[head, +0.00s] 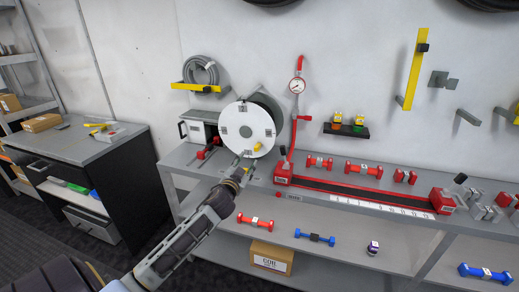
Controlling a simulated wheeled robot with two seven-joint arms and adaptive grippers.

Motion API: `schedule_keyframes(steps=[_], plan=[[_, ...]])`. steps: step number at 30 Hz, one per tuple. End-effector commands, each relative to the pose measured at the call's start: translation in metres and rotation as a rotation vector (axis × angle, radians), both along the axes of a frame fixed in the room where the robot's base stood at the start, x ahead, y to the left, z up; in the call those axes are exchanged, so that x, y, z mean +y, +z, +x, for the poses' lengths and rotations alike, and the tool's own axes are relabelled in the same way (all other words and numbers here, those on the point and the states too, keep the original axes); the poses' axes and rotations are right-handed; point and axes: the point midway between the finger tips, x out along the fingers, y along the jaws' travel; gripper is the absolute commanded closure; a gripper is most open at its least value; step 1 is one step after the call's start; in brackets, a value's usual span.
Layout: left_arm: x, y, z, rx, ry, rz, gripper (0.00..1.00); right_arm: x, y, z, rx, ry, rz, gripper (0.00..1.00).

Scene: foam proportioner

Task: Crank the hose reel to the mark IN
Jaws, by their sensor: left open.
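The hose reel (236,118) stands on the back bench in the head view, its white round face turned toward me. Small plates and marks sit on that face, too small to read, so I cannot tell which is IN. A short yellow crank knob (257,147) sticks out at the lower right of the face. My left gripper (245,160) is open just below the knob, close to the reel's lower edge. I cannot tell whether its fingers touch the knob. Part of the lower reel is hidden behind it. My right gripper is out of view.
Right of the reel stand a red hose with a gauge (297,85) and a red-ended rail (350,190). Red levers (208,150) are to the left. The lower shelf holds dumbbell-shaped fittings and a cardboard box (271,258). A dark cabinet (90,180) stands at left.

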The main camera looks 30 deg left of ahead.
Motion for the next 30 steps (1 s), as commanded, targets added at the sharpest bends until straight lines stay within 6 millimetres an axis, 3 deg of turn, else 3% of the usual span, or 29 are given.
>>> schedule_keyframes(steps=[15,30], plan=[[-0.0029,-0.0007,0.0007,-0.121,-0.014,-0.503,0.59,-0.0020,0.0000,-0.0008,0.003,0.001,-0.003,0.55],[-0.0029,-0.0008,0.0007,-0.137,-0.014,-0.568,0.59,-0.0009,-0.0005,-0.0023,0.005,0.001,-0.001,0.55]])
